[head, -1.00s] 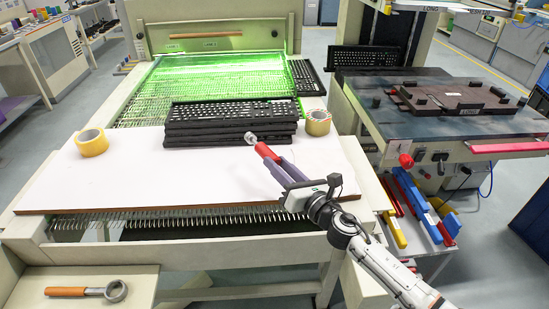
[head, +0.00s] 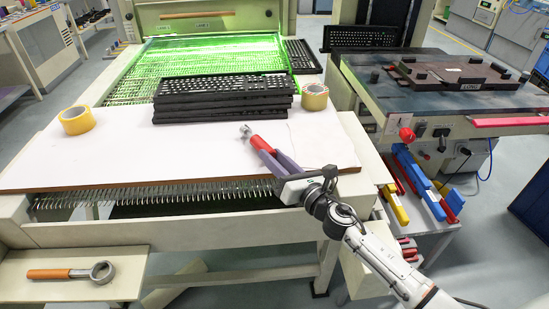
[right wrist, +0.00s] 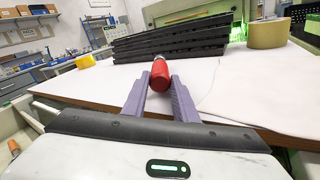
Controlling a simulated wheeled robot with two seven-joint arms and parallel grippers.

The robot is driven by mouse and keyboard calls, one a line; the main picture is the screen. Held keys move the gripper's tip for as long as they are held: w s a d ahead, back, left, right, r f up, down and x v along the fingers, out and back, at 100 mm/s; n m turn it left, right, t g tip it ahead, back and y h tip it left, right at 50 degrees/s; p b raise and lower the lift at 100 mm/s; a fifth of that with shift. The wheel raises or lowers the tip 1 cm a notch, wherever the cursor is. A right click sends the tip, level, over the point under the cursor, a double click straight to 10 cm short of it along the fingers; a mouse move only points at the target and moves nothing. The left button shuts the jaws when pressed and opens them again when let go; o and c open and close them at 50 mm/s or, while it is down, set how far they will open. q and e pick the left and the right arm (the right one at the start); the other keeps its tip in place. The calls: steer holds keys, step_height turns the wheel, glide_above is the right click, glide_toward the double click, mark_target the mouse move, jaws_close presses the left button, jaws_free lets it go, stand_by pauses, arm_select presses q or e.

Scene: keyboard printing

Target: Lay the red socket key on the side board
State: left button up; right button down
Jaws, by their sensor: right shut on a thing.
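The red socket key (head: 260,143) has a red handle and a silver socket end. My right gripper (head: 267,155) is shut on its red handle, over the front right part of the white table board. In the right wrist view the red handle (right wrist: 160,76) sits between the two purple fingers, with the socket end pointing away. Whether the key touches the board is hard to tell. A cream side board (head: 30,290) juts out at the lower left, with an orange-handled ring tool (head: 60,273) lying on it. My left gripper is not in view.
A stack of black keyboards (head: 225,100) stands behind the key on the white table board (head: 130,160). Tape rolls (head: 76,120) and (head: 314,97) stand left and right of it. A metal-toothed edge runs below the board's front. A press table (head: 440,105) stands at right.

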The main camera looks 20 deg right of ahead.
steer(key=shift+r, duration=0.1)
stand_by(0.6)
steer(key=c, duration=1.4)
jaws_free()
steer(key=shift+o, duration=0.3)
steer(key=shift+f, duration=0.3)
steer(key=v, duration=0.6)
steer(key=shift+f, duration=0.2)
steer(key=shift+s+d+r, duration=0.1)
steer(key=shift+s+d, duration=0.05)
steer(key=shift+s, duration=0.4)
